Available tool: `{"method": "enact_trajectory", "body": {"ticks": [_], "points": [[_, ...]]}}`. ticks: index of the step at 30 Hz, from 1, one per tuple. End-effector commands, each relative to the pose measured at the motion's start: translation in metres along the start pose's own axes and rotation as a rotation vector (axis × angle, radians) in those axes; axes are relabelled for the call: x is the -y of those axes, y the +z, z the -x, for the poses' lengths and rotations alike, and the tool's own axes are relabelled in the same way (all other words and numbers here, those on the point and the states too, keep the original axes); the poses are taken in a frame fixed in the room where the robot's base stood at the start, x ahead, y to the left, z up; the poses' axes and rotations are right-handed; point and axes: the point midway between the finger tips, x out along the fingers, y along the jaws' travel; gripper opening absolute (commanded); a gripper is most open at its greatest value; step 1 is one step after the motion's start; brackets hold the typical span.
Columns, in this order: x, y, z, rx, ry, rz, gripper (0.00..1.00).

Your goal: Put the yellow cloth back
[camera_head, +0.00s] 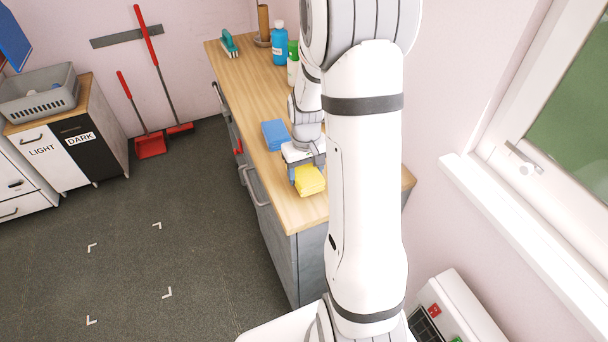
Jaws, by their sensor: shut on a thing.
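The yellow cloth (310,181) is a folded, block-like piece at the near end of the wooden counter (309,214). My gripper (305,167) reaches down over it from behind and is shut on it. The cloth is on the counter or just above it; I cannot tell which. A blue cloth (275,134) lies on the counter just behind and to the left of my gripper. My arm hides part of the counter to the right.
The counter's left edge drops to open floor (170,245). A window (560,130) is at right.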

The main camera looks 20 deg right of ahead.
Motion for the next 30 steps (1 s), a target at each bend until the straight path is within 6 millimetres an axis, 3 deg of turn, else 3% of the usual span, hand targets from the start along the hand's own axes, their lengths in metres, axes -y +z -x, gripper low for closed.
{"method": "enact_trajectory", "body": {"ticks": [4, 15, 16, 23, 30], "points": [[0.001, 0.000, -0.015, 0.002, 0.000, 0.001, 0.40], [0.001, -0.001, -0.021, 0.000, 0.000, 0.002, 0.40], [0.001, -0.001, -0.020, 0.000, 0.000, 0.002, 0.63], [0.001, -0.001, -0.019, 0.000, 0.000, 0.003, 0.82], [0.002, -0.001, -0.019, 0.000, 0.000, 0.003, 0.83]]}}
